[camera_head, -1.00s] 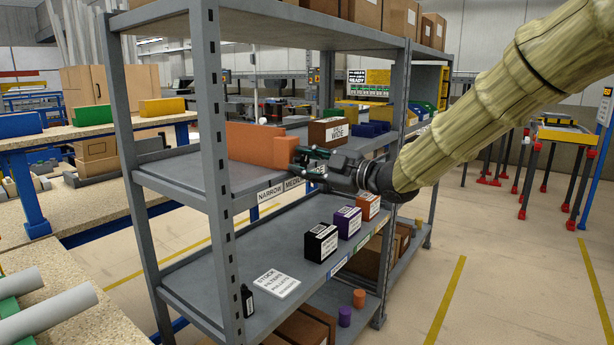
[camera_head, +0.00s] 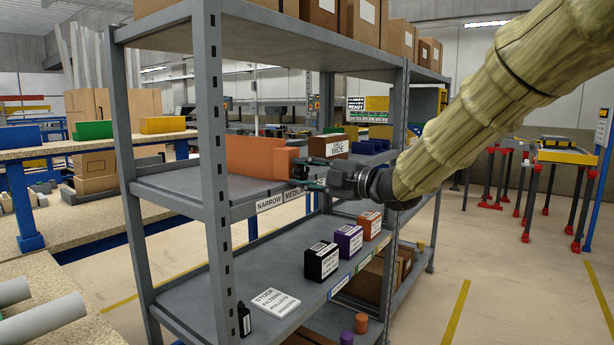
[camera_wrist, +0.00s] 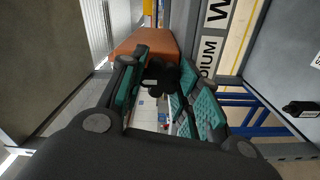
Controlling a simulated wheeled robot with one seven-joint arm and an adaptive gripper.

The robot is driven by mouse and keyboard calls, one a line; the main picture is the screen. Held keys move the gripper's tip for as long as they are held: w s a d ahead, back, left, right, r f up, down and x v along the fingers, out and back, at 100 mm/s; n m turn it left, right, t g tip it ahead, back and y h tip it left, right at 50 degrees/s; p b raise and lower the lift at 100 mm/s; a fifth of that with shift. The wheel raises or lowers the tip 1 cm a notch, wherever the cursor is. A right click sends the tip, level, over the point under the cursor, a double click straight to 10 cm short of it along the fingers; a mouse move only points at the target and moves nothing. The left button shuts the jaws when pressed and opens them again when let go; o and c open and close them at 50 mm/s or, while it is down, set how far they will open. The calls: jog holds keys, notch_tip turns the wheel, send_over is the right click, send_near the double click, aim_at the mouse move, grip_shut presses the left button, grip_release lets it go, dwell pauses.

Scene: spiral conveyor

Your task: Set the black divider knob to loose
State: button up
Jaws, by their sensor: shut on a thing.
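My gripper (camera_head: 306,172) is at the front edge of the middle shelf, by the near end of the orange divider (camera_head: 254,157). In the wrist view, the black lobed divider knob (camera_wrist: 160,76) sits between my two teal-padded fingers, in front of the orange divider (camera_wrist: 150,40). The gripper is shut on the knob. The fingers hide part of the knob, and its loose or tight setting cannot be read. In the head view, the gripper covers the knob.
Labels reading NARROW and MEDIUM (camera_head: 270,203) run along the shelf edge below my gripper. A brown box marked WIDE (camera_head: 327,146) stands behind it. The lower shelf holds black (camera_head: 321,262), purple (camera_head: 348,241) and orange (camera_head: 369,225) boxes. Grey shelf posts (camera_head: 218,150) stand nearby.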

jog(key=o, duration=1)
jog(key=v, duration=1.2)
